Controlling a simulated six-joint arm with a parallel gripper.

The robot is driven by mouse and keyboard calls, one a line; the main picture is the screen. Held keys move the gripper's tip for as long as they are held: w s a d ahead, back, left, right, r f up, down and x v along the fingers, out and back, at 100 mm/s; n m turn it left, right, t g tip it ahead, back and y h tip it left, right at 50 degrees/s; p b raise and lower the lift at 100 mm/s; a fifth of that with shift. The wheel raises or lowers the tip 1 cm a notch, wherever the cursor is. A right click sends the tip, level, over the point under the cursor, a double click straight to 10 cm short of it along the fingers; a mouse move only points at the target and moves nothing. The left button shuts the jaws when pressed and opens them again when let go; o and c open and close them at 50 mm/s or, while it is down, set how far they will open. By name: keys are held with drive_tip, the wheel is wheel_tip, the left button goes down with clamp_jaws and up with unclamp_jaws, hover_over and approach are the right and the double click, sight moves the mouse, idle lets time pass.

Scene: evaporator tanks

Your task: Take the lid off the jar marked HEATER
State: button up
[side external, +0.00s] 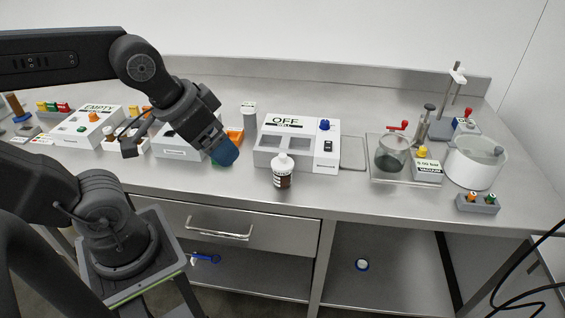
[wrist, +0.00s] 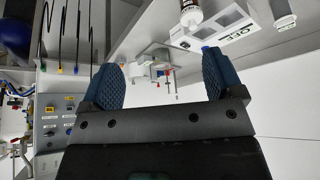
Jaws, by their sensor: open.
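No label reading HEATER is legible in either view, so I cannot tell which vessel is the marked jar. A small brown bottle (side external: 282,178) with a white cap and label stands upright near the counter's front edge. A glass jar (side external: 391,158) with dark contents and a red-handled top stands further right. A white round pot (side external: 474,165) with a grey knob stands at the far right. My gripper (side external: 226,156) is left of the brown bottle and apart from it. In the wrist view its blue fingers (wrist: 163,80) are spread and empty.
A white box marked OFF (side external: 298,146) stands behind the brown bottle. A small box marked VACUUM (side external: 427,171) sits beside the glass jar. Several devices, including a box marked EMPTY (side external: 88,128), fill the left. The counter's front strip is mostly clear.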

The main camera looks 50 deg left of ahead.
drive_tip(key=m+g+y, duration=0.3)
drive_tip(key=m+g, duration=0.2)
drive_tip(key=m, duration=1.4)
hover_over(283, 155)
drive_tip(key=d, duration=0.5)
wheel_tip(283, 155, down, 5)
drive_tip(key=x, duration=0.5)
drive_tip(key=a+x, duration=0.1)
drive_tip(key=x, duration=0.2)
drive_tip(key=shift+s+r, duration=0.15)
drive_tip(key=shift+s, duration=0.25)
drive_tip(key=shift+a+x, duration=0.2)
drive_tip(key=shift+x, duration=1.05)
drive_tip(key=shift+a+x, duration=0.15)
drive_tip(key=shift+x, duration=1.15)
drive_tip(key=shift+r, duration=0.15)
drive_tip(key=c, duration=1)
